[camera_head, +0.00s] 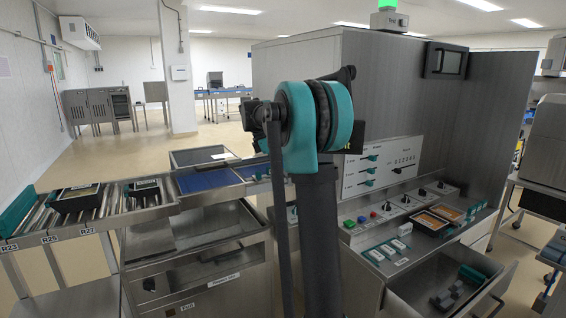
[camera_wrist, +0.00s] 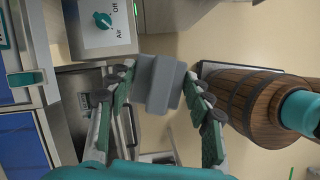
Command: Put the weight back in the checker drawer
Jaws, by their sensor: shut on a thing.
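The weight (camera_wrist: 160,84) is a grey stepped block, seen in the wrist view between the two green-padded fingers of my gripper (camera_wrist: 158,92). The fingers are shut on it and hold it clear of other surfaces as far as I can see. In the head view my arm hides the gripper and the weight. An open steel drawer (camera_head: 408,285) is at the lower right of the head view. The drawer does not show clearly in the wrist view.
A control panel (camera_head: 381,168) with switches stands above the drawer, and black trays (camera_head: 431,225) lie on its ledge. A roller conveyor (camera_head: 100,210) runs at left. In the wrist view, an Air switch (camera_wrist: 103,20) is above the gripper and a wooden barrel (camera_wrist: 240,98) is at right.

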